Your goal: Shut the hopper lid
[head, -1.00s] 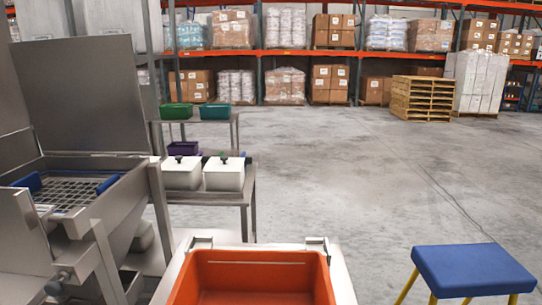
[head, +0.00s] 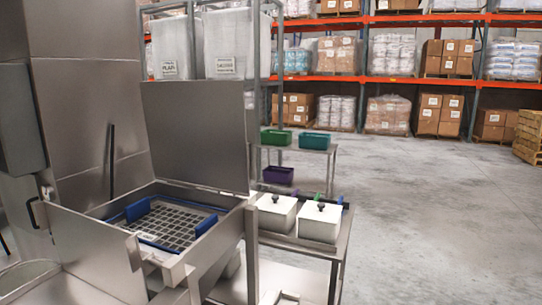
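The hopper lid (head: 196,136) is a flat grey metal panel. It stands raised, nearly upright, at the back edge of the hopper (head: 222,235) on the left side of the head view. The hopper mouth is open, and a blue-framed grid (head: 168,224) with blue end pieces shows inside it. Neither of my grippers shows in the head view.
Right of the hopper, a metal table (head: 335,252) holds two white lidded bins (head: 320,221). Behind it a rack carries green (head: 276,137), teal (head: 314,141) and purple (head: 278,175) bins. Open concrete floor (head: 430,220) lies to the right, with pallet shelving at the back.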

